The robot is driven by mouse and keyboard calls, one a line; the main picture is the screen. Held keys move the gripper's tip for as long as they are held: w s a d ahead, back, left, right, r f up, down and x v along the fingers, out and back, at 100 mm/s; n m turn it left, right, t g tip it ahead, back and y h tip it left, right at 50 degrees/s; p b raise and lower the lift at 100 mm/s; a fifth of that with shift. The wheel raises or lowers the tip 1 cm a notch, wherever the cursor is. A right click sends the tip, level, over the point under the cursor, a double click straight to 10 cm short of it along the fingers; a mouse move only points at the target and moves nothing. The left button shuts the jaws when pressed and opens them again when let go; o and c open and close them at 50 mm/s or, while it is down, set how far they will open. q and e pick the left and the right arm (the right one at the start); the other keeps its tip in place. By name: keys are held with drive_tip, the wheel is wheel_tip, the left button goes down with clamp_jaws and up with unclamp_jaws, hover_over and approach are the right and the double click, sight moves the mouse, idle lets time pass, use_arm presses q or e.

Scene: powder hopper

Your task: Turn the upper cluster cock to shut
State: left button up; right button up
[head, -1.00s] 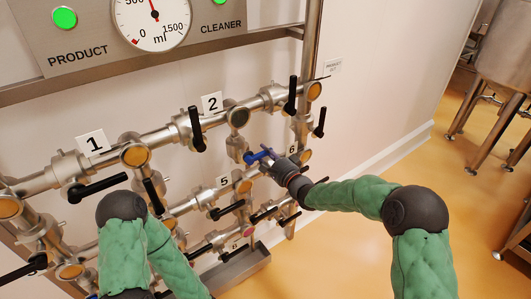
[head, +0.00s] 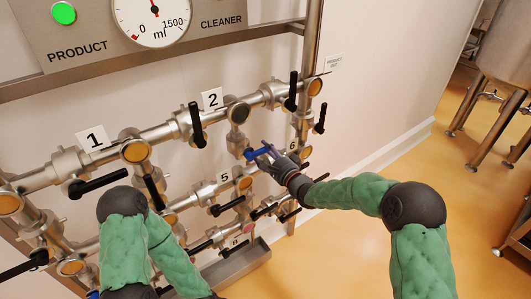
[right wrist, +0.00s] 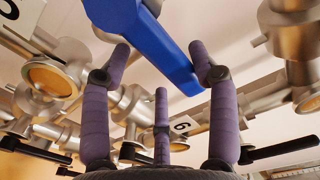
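The cock with the blue handle (head: 260,152) sits on the pipe cluster below label 2. Its handle also crosses the top of the right wrist view (right wrist: 172,50), slanting down to the right. My right gripper (head: 274,157) is at this handle. In the right wrist view the right gripper (right wrist: 160,70) has its fingers spread, with the blue handle in front of and between the outer fingertips. I cannot tell whether a finger touches it. My left arm comes in at lower left; its gripper is out of view.
Several black-handled valves, such as one beside label 2 (head: 196,127), crowd the pipes around my right gripper. A dial gauge (head: 157,12) is on the panel above. A steel trough (head: 240,265) lies below. Floor at right is free up to the steel tank (head: 508,50).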

drive_tip(key=shift+r, duration=0.25)
drive_tip(key=v, duration=1.2)
drive_tip(key=shift+f, duration=0.2)
idle(0.4)
drive_tip(key=s+d+f+n+g+h+b, duration=0.1)
drive_tip(key=s+f+g+h, duration=0.15)
drive_tip(key=f, duration=0.65)
drive_tip(key=s+d+f+n+g+h+b, duration=0.1)
drive_tip(key=s+f, duration=0.2)
drive_tip(key=f, duration=0.6)
drive_tip(key=s+d+f+n+g+h+b, duration=0.1)
drive_tip(key=s+d+f+g+h, duration=0.15)
drive_tip(key=f, duration=0.65)
drive_tip(key=s+f+n+g+b, duration=0.1)
drive_tip(key=s+f+n+g, duration=0.2)
drive_tip(key=s+f, duration=0.5)
drive_tip(key=s+f+n+g+b, duration=0.1)
drive_tip(key=s+f+n+g, duration=0.2)
drive_tip(key=s+f, duration=0.5)
drive_tip(key=s+g, duration=0.1)
drive_tip(key=s, duration=0.6)
drive_tip(key=shift+g, duration=0.3)
